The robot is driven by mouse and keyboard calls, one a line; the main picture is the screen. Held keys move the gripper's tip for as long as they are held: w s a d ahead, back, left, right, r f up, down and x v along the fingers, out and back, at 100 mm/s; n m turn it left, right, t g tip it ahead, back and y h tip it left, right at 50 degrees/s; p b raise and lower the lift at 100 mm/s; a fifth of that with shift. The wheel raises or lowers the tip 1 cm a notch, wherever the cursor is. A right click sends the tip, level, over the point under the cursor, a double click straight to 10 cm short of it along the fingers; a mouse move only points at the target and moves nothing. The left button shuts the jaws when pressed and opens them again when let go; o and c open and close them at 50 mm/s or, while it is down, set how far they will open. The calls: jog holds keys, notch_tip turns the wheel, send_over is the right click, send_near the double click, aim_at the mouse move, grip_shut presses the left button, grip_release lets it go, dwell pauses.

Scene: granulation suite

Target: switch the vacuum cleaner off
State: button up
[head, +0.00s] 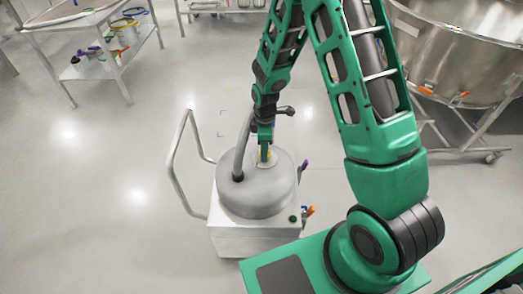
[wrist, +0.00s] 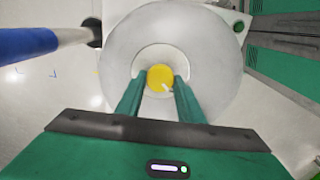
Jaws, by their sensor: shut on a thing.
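The vacuum cleaner (head: 255,236) stands on the floor, a pale box with a round grey lid (head: 262,198), a hose and a bent metal handle. In the wrist view the round lid (wrist: 222,62) fills the middle. A yellow round knob (wrist: 159,76) with a small white mark sits at its centre in a pale recess. My gripper (wrist: 160,84) comes down from above with its two green fingers on either side of the knob, shut on it. In the head view my gripper (head: 265,150) hides most of the knob. A green button (wrist: 238,27) sits at the body's corner.
A steel table with a lower shelf (head: 105,65) holding a bucket and bottles stands at the upper left. A large steel vessel (head: 455,50) on a wheeled frame stands at the right. The floor left of the vacuum cleaner is clear.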

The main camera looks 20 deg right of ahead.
jog(key=shift+w+d+r, duration=0.1)
jog(key=shift+w+d, duration=0.25)
jog(key=o, duration=1.1)
jog(key=shift+c, duration=0.2)
jog(key=shift+s+a, duration=0.1)
jog(key=shift+s, duration=0.05)
jog(key=shift+a, duration=0.1)
notch_tip(320, 180, up, 11)
jog(key=shift+f, duration=0.2)
